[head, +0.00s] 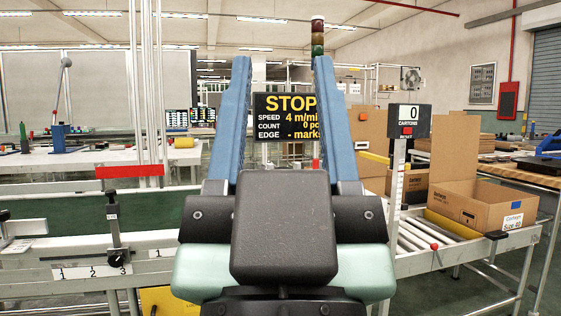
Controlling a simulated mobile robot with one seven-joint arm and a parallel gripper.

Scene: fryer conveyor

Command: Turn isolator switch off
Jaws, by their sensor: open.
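I cannot pick out an isolator switch with certainty. A yellow plate (172,302) with a dark mark shows at the bottom edge, left of my arm, and is cut off by the frame. A black knob on a post (117,258) stands on the left rail, by the numbers 1, 2 and 3. My gripper (282,62) fills the middle, with two blue fingers pointing up and apart, open and empty. Its dark body hides what lies behind and below. A black display (285,103) reads STOP and shows between the fingers, behind them.
A carton counter (409,121) on a post reads 0 and has a red button. A roller conveyor (415,240) with a red-tipped lever and open cardboard boxes (482,199) stand at the right. A red bar (130,171) crosses the left side. A signal tower (317,37) rises behind.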

